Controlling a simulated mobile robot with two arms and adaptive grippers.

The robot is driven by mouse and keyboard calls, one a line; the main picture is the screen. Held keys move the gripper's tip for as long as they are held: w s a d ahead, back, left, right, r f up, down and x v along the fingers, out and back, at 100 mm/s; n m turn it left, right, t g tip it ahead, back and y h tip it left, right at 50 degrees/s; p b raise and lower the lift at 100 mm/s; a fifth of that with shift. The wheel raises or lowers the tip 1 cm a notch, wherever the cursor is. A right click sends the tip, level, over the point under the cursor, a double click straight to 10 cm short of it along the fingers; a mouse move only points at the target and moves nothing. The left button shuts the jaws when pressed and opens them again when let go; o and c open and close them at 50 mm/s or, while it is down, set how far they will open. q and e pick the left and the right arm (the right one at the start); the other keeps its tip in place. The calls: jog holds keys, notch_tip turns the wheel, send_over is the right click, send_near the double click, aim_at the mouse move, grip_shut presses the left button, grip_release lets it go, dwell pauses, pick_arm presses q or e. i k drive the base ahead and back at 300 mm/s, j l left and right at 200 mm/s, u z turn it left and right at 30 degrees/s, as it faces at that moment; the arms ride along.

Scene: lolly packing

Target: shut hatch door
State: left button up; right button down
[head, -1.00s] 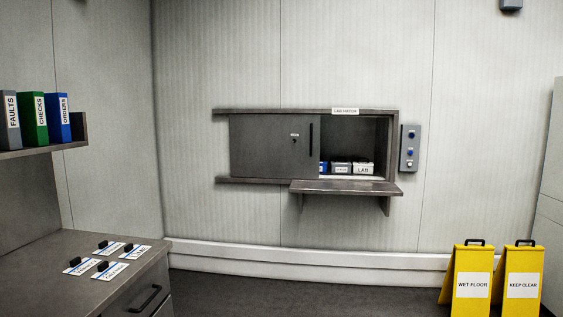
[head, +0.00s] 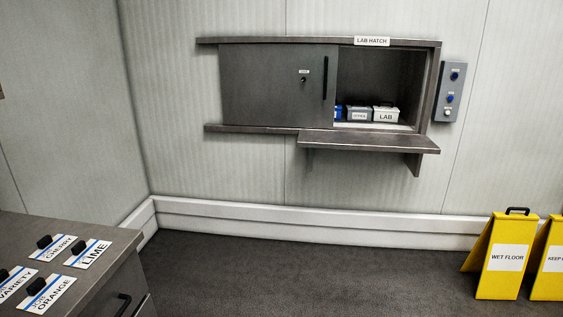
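The hatch door (head: 265,88) is a grey sliding panel on the far wall, with a black vertical handle (head: 325,78) near its right edge and a small lock (head: 303,79). It stands to the left, so the right part of the lab hatch (head: 376,75) is open. Inside the opening are a box marked LAB (head: 385,114), a grey box (head: 359,114) and a partly hidden blue one (head: 338,112). Neither of my grippers shows in the head view.
A shelf (head: 370,143) juts out below the opening. A control panel (head: 448,92) is on the wall right of it. Yellow floor signs (head: 502,257) stand at the right. A counter (head: 105,234) with labelled plates is at lower left. The floor between is clear.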

aim_at(262, 83)
jog(key=i+z, duration=0.2)
jog(key=i, duration=2.2)
